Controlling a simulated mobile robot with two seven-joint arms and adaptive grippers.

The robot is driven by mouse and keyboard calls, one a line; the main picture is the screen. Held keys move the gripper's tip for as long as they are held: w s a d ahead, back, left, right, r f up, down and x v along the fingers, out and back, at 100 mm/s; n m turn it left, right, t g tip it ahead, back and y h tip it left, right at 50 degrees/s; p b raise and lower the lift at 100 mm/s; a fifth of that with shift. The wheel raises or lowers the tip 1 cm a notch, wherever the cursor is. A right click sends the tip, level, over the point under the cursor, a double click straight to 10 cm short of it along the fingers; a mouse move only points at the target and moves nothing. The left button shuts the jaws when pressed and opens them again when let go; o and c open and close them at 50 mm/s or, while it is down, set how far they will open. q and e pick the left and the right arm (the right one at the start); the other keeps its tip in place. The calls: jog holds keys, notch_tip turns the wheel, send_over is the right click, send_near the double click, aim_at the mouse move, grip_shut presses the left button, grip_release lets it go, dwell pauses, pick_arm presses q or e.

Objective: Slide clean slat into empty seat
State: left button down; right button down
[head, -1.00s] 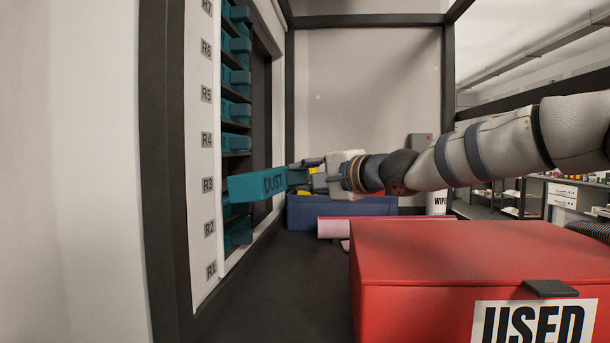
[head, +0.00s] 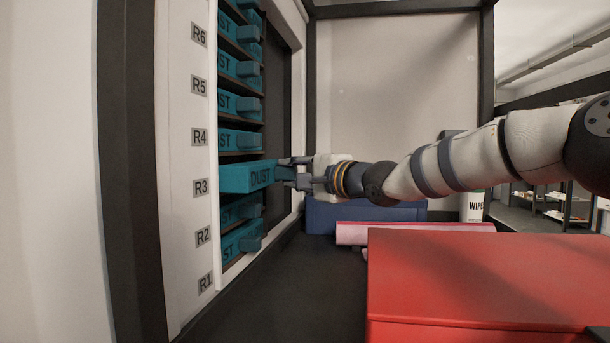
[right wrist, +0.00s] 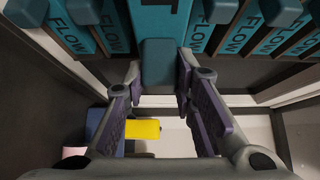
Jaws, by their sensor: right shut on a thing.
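The rack (head: 262,262) holds several other teal slats, above and below. My left gripper is not in view.
A red box (head: 480,275) stands at the front right. A blue bin (head: 400,213) and a pink roll (head: 350,234) lie behind it. A wipes container (head: 474,207) stands farther right. The dark bench top (head: 300,285) is clear between rack and box.

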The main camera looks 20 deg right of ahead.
aim_at(277, 177)
jog(key=shift+w+a+f, duration=0.2)
jog(key=shift+w+a, duration=0.35)
jog(key=shift+a, duration=0.15)
jog(key=shift+w+a+f+b, duration=0.15)
jog(key=shift+w+a+b, duration=0.25)
jog(key=shift+w+a, duration=0.2)
jog(key=shift+w+a+b, duration=0.3)
jog(key=shift+w+a, duration=0.05)
jog(key=shift+a, duration=0.35)
jog(key=shift+w+a+r, duration=0.2)
jog(key=shift+w+a, duration=0.1)
jog(key=shift+a, duration=0.3)
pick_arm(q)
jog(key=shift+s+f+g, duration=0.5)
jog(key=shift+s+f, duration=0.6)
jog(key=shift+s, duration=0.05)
pick_arm(e)
jog(key=shift+w+a+r, duration=0.1)
jog(key=shift+w+a, duration=0.45)
jog(key=shift+a, duration=0.25)
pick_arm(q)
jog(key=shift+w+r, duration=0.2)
pick_arm(e)
jog(key=c, duration=1.2)
grip_release()
jog(key=shift+f, duration=0.2)
jog(key=shift+c, duration=0.2)
jog(key=shift+s, duration=0.1)
